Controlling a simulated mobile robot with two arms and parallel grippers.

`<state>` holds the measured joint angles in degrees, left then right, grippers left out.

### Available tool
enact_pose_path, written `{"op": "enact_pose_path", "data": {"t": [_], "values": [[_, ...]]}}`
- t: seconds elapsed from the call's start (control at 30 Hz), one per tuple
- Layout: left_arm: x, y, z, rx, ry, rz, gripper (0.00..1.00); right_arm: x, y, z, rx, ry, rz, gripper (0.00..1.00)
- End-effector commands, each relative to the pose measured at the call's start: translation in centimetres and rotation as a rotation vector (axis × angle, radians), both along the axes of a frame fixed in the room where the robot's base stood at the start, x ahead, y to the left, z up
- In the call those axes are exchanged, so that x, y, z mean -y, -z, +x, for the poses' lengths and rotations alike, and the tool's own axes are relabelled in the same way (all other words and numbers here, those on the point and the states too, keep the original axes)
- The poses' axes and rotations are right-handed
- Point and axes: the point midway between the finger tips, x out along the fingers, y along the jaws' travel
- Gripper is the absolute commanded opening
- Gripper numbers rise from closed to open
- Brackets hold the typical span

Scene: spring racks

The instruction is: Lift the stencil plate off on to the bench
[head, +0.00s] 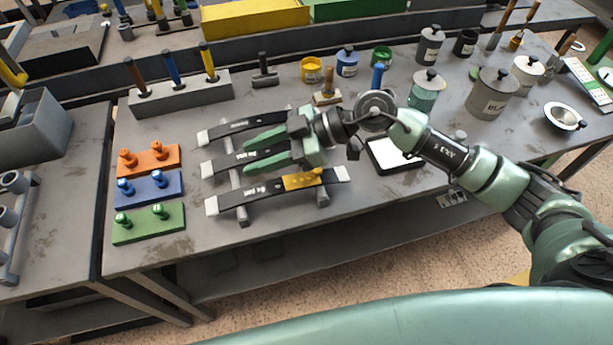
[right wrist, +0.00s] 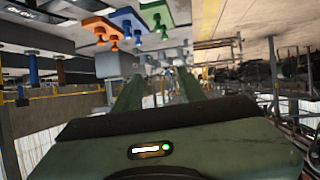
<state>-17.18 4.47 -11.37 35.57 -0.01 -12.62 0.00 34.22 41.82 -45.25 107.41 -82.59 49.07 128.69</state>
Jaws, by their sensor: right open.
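A yellow plate (head: 304,179), which looks like the stencil plate, lies on the right half of the front dark leaf spring (head: 270,191). Two more leaf springs, a middle one (head: 222,164) and a back one (head: 221,132), lie beside it on a grey rack (head: 241,212). My right gripper (head: 244,155) is open with nothing seen between its fingers, over the middle spring, behind and left of the plate. Its fingers point left and partly hide the middle spring. In the right wrist view the open fingers (right wrist: 160,78) show, but I cannot make out the plate. My left gripper is not in view.
Orange (head: 150,160), blue (head: 152,187) and green (head: 148,224) peg blocks stand left of the rack. A grey tool block (head: 180,97) is behind it. Paint pots and a white-topped pad (head: 397,153) are to the right. Bare bench (head: 400,195) shows right of the springs.

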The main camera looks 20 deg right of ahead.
Motion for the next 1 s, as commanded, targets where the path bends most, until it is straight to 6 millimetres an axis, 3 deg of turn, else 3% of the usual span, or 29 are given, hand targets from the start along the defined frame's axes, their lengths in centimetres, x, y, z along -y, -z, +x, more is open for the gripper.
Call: {"op": "enact_pose_path", "data": {"t": [0.1,0.2,0.33,0.47,1.0], "values": [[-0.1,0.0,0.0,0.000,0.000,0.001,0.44,6.5,4.1,1.2,-0.148,0.056,-0.331,0.41],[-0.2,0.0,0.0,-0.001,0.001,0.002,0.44,11.6,5.8,1.9,-0.247,0.148,-0.529,0.41],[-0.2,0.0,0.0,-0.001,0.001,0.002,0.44,15.5,6.6,2.3,-0.318,0.239,-0.665,0.41],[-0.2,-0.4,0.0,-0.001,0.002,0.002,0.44,16.2,7.4,2.5,-0.341,0.265,-0.698,0.41],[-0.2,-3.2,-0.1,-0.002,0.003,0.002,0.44,14.2,13.8,3.5,-0.338,0.260,-0.693,0.41]]}}
